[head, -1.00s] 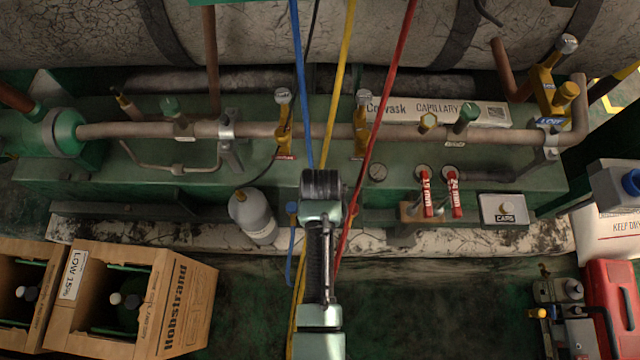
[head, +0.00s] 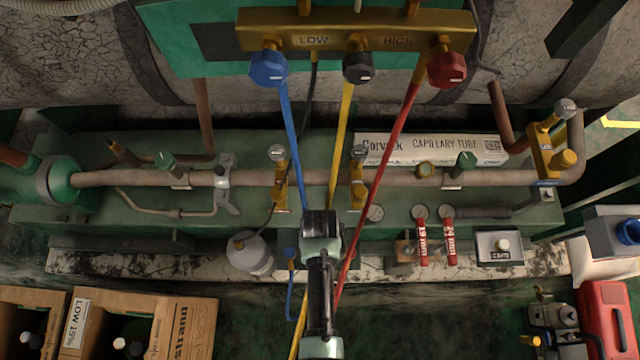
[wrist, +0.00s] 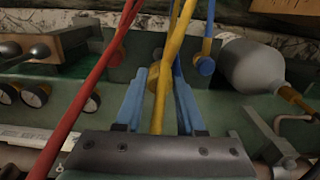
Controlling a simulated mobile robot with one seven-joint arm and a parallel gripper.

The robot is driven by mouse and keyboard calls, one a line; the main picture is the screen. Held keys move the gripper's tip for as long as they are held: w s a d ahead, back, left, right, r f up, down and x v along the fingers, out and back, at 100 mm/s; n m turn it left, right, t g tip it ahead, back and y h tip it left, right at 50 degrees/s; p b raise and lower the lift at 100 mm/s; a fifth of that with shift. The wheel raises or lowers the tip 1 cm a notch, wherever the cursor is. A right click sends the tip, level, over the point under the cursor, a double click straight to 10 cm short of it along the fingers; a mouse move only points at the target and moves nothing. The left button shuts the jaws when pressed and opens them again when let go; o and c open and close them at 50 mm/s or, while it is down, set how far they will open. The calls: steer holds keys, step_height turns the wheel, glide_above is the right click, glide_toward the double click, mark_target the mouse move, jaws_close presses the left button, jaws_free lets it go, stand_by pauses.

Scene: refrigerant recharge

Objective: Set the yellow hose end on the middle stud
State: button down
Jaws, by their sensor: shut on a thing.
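My gripper (wrist: 158,84), with two blue fingers, is shut on the yellow hose end (wrist: 153,78) in the wrist view. The yellow hose (head: 345,120) runs down from the manifold's black middle knob and passes behind my arm in the head view. In the wrist view the blue hose end (wrist: 205,65) sits upright to the right of my fingers, at the bench edge. The red hose end (wrist: 117,56) is to their left. I cannot make out the middle stud; the fingers and yellow hose cover the space between the red and blue ends. My fingertips are hidden in the head view.
The brass manifold (head: 358,32) hangs above, with red hose (head: 392,140) and blue hose (head: 290,120) crossing beside my arm. A grey bottle (head: 250,255) stands left of the blue end. Boxes (head: 185,325) stand lower left.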

step_height(320, 180, down, 4)
steer(key=b, duration=0.3)
steer(key=shift+r, duration=0.25)
steer(key=shift+w+f+b, duration=0.1)
steer(key=shift+f+b, duration=0.5)
steer(key=shift+f, duration=0.25)
steer(key=shift+p, duration=0.7)
stand_by(0.4)
steer(key=shift+f+b, duration=0.75)
steer(key=shift+f, duration=0.15)
stand_by(0.6)
steer(key=shift+c, duration=2.2)
jaws_free()
